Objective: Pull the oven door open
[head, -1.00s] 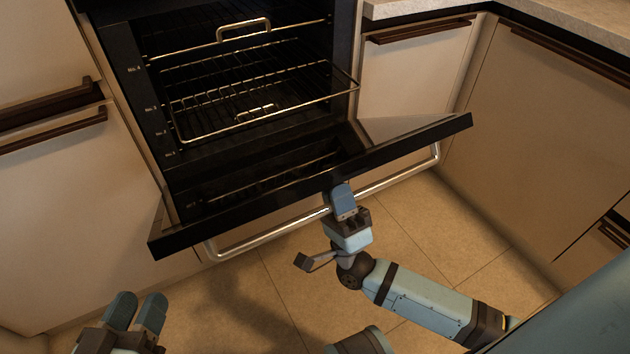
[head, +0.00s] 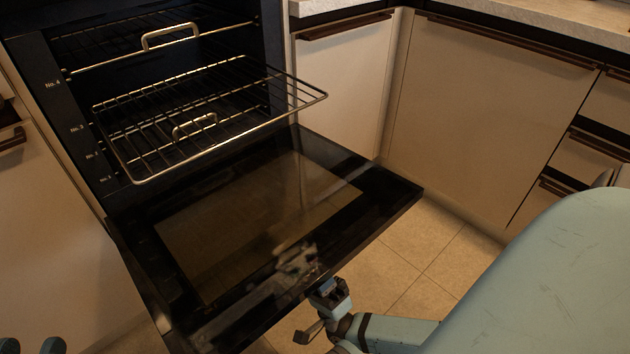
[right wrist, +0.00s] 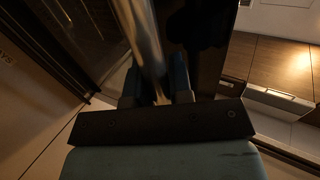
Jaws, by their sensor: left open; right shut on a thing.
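The oven door (head: 258,218) is swung far down, close to flat, with its inner glass facing up. My right gripper (head: 325,290) is at the door's front edge in the head view. In the right wrist view its fingers (right wrist: 157,85) are shut around the metal door handle (right wrist: 147,45). The door hides the handle in the head view. My left gripper (head: 31,347) is at the bottom left corner, open and empty, with only its fingertips showing, apart from the door.
Inside the oven, a wire rack (head: 205,110) sticks out above the door, and another rack (head: 160,50) sits higher. White cabinets (head: 490,110) stand to the right under a pale counter (head: 590,22). Tiled floor (head: 430,250) is clear right of the door.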

